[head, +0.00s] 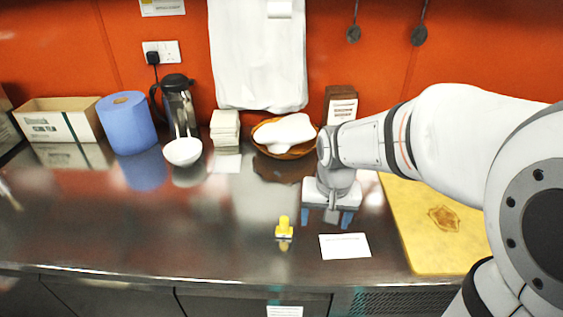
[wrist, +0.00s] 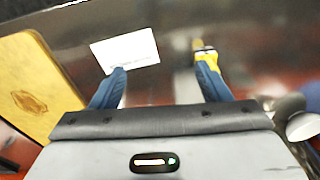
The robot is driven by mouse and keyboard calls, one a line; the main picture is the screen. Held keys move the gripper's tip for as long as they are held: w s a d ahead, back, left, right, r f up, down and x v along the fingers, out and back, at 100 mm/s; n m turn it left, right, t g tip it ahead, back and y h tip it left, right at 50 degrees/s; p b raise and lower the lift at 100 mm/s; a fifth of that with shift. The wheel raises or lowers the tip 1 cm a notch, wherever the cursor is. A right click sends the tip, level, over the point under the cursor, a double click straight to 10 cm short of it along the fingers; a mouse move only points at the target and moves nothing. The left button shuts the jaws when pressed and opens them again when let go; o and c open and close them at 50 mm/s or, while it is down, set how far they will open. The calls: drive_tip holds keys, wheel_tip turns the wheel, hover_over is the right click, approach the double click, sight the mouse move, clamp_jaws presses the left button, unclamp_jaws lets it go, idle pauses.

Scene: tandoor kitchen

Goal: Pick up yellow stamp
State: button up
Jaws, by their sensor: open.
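The yellow stamp (head: 284,228) stands upright on the steel counter, left of the white card in the head view. It also shows in the wrist view (wrist: 206,55), just beyond the tip of the right-hand finger. My gripper (head: 327,217) points down over the counter, to the right of the stamp and behind the card. Its two blue fingers are apart with nothing between them, as the wrist view also shows (wrist: 158,83). The stamp's lower part is partly covered by the finger in the wrist view.
A white card (head: 345,246) lies on the steel counter (head: 220,255). A yellow cutting board (head: 415,225) is at the right. The counter left of the stamp is clear.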

drive_tip(key=m+g+p, duration=0.1)
drive_tip(key=p, duration=0.3)
hover_over(284, 218)
wheel_tip(284, 218, down, 5)
drive_tip(key=shift+s+r, duration=0.1)
drive_tip(key=shift+s, duration=0.05)
wheel_tip(284, 218, down, 3)
drive_tip(key=shift+a+r, duration=0.1)
drive_tip(key=shift+r, duration=0.05)
drive_tip(key=shift+f+p, duration=0.8)
drive_tip(key=shift+f, duration=1.9)
drive_tip(key=shift+c, duration=0.2)
drive_tip(key=c, duration=1.1)
